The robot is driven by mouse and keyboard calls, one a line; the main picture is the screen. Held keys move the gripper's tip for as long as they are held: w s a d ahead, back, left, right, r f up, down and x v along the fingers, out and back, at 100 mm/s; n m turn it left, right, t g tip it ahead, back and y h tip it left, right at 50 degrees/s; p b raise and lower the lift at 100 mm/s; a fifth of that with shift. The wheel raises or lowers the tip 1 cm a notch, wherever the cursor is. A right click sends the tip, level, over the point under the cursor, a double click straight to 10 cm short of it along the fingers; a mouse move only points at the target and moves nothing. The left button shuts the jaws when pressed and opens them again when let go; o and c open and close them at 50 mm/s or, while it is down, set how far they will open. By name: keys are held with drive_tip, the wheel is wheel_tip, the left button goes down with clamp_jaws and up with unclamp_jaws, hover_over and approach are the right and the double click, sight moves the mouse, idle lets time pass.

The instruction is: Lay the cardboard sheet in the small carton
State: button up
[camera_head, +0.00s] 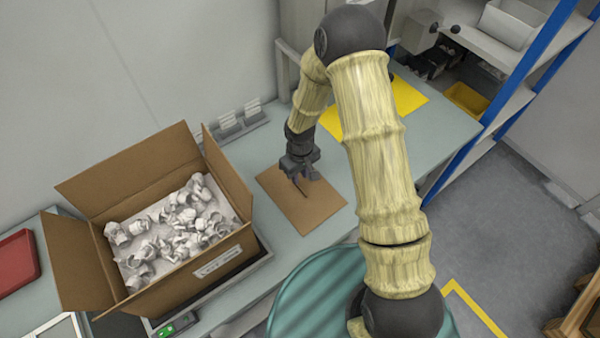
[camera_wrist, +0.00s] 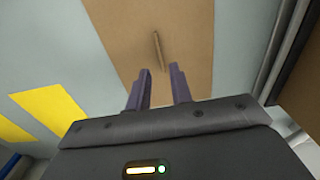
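The cardboard sheet (camera_head: 318,213) is a flat brown rectangle on the grey-green table, right of the carton. It carries a thin raised strip or tab near its middle, also seen in the wrist view (camera_wrist: 190,30). The small carton (camera_head: 180,292) stands open with its flaps spread out; several white caps (camera_head: 165,240) lie on a pale layer inside it. My gripper (camera_head: 303,178) is over the sheet, pointing down at it. In the wrist view its two fingers (camera_wrist: 160,72) are apart with nothing between them, and the tab lies just beyond the fingertips.
A yellow mat (camera_head: 402,97) lies on the table behind my arm. A rack with white items (camera_head: 240,121) stands by the wall behind the carton. A red tray (camera_head: 18,262) is at the far left. A shelf with blue posts (camera_head: 520,75) stands at the right.

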sight(300, 188)
drive_tip(key=shift+f+b, duration=2.4)
drive_tip(key=shift+f, duration=0.95)
drive_tip(key=shift+s, duration=0.1)
drive_tip(key=shift+f, duration=0.1)
clamp_jaws()
drive_tip(key=shift+s+d, duration=0.1)
drive_tip(key=shift+r+p, duration=0.6)
drive_tip(key=shift+r, duration=0.1)
drive_tip(key=shift+w+r+p, duration=0.2)
drive_tip(key=shift+r+p, duration=2.35)
drive_tip(key=shift+r, duration=0.9)
